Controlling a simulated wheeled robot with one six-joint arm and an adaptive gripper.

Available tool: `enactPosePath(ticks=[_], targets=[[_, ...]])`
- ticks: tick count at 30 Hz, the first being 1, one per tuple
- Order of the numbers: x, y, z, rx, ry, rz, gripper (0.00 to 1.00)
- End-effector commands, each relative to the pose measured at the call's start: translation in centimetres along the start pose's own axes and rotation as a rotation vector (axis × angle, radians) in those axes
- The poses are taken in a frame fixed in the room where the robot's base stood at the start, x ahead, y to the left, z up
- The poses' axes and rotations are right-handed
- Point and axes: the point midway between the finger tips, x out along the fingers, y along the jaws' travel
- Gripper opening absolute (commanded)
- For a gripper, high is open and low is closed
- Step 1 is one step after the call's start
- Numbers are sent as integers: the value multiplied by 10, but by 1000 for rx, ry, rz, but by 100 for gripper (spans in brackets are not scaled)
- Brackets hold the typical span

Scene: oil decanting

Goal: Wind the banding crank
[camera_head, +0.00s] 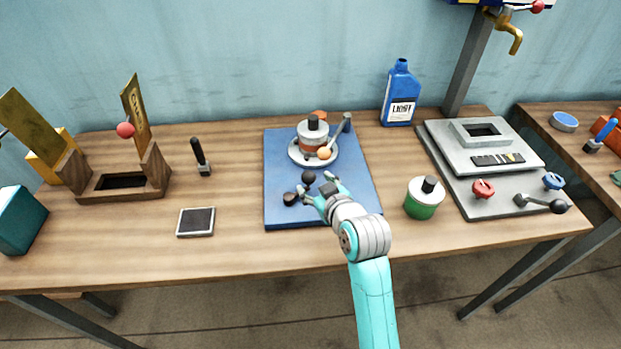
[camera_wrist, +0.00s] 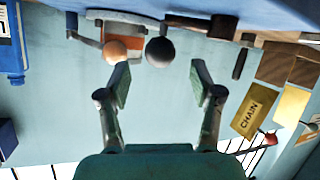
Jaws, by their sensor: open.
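On a blue mat (camera_head: 283,160), a round white banding wheel (camera_head: 298,157) carries a white-and-orange pot with a dark knob on top. An orange ball knob (camera_head: 324,153) sits at its front right, by a grey bar (camera_head: 341,128); I take these for the crank, but their joint is unclear. The knob also shows in the wrist view (camera_wrist: 117,50). My gripper (camera_head: 317,185) is open and empty over the mat, in front of the wheel and apart from the orange knob. A black ball (camera_head: 308,177) is near the fingertips; a dark ball (camera_wrist: 160,52) lies ahead between the fingers in the wrist view.
Another black knob (camera_head: 290,198) is left of my gripper. A green-and-white jar (camera_head: 422,203) and a grey panel (camera_head: 470,190) with levers stand right. A blue bottle (camera_head: 400,95) is behind. A wooden box (camera_head: 120,192) and a small dark tile (camera_head: 196,222) are left.

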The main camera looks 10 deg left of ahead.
Motion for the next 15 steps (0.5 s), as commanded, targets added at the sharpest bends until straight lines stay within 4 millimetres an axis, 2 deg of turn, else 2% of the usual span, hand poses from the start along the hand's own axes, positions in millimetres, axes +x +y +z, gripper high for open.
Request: enactPosePath(ticks=[1,6,10,15], targets=[[-11,0,1,0,1,1,65],[-40,0,1,1,0,1,65],[-55,0,1,1,0,0,65],[-62,0,0,1,0,-1,65]])
